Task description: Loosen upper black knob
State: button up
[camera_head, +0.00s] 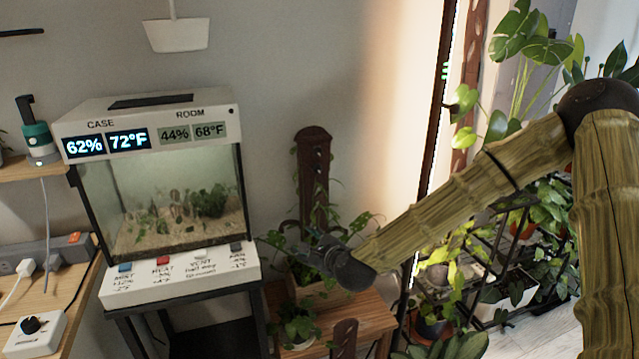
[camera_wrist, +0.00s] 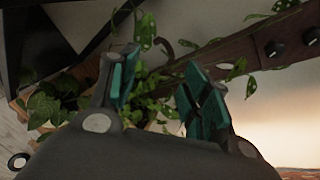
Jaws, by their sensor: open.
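A brown upright post (camera_head: 312,170) rises behind the plants in the head view, its knobs too small to tell there. In the wrist view the post (camera_wrist: 235,55) runs slantwise to the upper right. Two round black knobs show on it: one (camera_wrist: 273,48) nearer the fingers and one (camera_wrist: 310,36) at the right edge, farther along, probably the upper one. My gripper (camera_head: 316,246) is in front of the post's lower part, below its top. In the wrist view my gripper (camera_wrist: 160,78) has its teal-padded fingers spread with no knob between them.
Trailing leafy plants (camera_wrist: 150,95) hang around the post and behind my fingers. A glass case (camera_head: 165,195) with displays stands at left, its labelled control panel (camera_head: 180,272) below. A wooden stand (camera_head: 372,315) holds pots beneath my gripper. Shelved plants (camera_head: 500,260) crowd the right.

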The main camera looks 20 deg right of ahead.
aim_at(318, 153)
jog(key=w+d+r+m+t+h+b, duration=0.1)
jog(key=w+d+r+m+t, duration=0.25)
jog(key=r, duration=0.55)
jog(key=w+d+r+m+t+h+b, duration=0.1)
jog(key=w+d+r+m+b, duration=0.15)
jog(key=d+r+m, duration=0.5)
jog(key=shift+n, duration=0.7)
jog(key=w+a, duration=0.1)
jog(key=w, duration=0.2)
jog(key=w+a+p, duration=0.1)
jog(key=w, duration=0.3)
jog(key=w+a+r, duration=0.1)
jog(key=w, duration=0.2)
jog(key=shift+w+r, duration=0.1)
jog(key=shift+w, duration=0.25)
jog(key=shift+c, duration=0.5)
jog(key=c, duration=0.9)
